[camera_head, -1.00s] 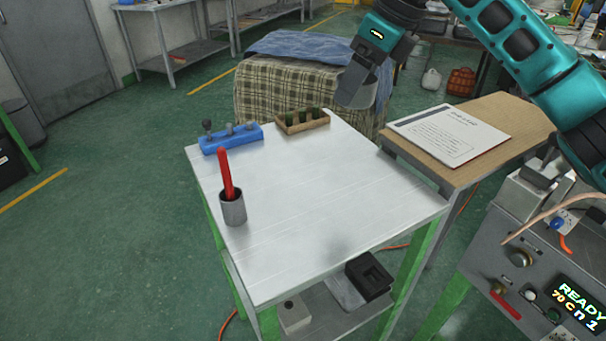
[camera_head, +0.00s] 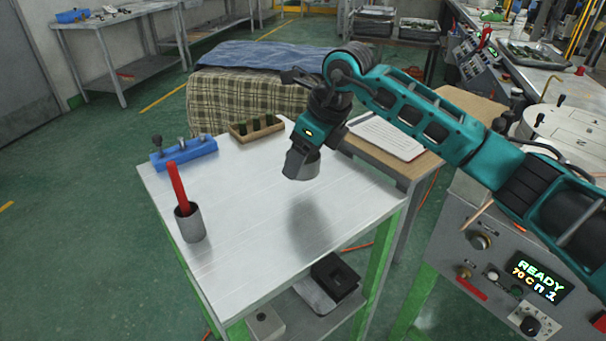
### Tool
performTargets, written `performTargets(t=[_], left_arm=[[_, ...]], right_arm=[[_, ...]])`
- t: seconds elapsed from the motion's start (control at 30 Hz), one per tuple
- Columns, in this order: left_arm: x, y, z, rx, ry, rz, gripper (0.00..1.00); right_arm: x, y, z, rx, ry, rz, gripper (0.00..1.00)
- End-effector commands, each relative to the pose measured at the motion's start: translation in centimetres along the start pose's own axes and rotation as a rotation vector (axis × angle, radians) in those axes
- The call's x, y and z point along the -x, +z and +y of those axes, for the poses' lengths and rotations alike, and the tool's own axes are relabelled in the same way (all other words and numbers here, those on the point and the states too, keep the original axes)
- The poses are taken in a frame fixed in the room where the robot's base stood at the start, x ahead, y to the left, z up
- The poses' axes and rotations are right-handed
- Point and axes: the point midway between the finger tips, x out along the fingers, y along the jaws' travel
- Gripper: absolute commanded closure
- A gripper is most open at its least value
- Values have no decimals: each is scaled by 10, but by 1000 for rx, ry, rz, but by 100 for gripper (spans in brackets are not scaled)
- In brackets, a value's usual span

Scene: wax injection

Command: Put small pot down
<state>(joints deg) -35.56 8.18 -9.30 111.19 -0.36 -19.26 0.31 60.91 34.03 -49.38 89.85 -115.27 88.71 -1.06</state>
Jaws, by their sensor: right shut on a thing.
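My right gripper (camera_head: 299,163) is shut on a small grey pot (camera_head: 312,167), partly hidden by the fingers. It holds the pot above the back right part of the white table (camera_head: 255,235). A shadow lies on the tabletop below, and there is a gap between pot and surface. My left gripper is not in view.
A grey cup (camera_head: 191,226) with a red stick (camera_head: 177,184) stands at the table's left. A blue rack (camera_head: 184,152) and a wooden tray (camera_head: 257,130) lie along the back edge. The middle and front right of the tabletop are clear.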

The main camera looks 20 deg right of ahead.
Motion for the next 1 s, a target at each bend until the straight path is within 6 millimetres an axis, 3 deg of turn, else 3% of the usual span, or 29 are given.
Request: performTargets(t=[0.37,0.73,0.77,1.0], left_arm=[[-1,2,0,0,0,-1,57],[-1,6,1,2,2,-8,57],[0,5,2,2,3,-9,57],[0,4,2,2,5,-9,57]], right_arm=[[-40,-16,1,0,3,1,68],[-45,-18,0,1,1,-1,68],[-44,-18,0,1,1,-1,29],[-44,-18,0,1,1,0,6]])
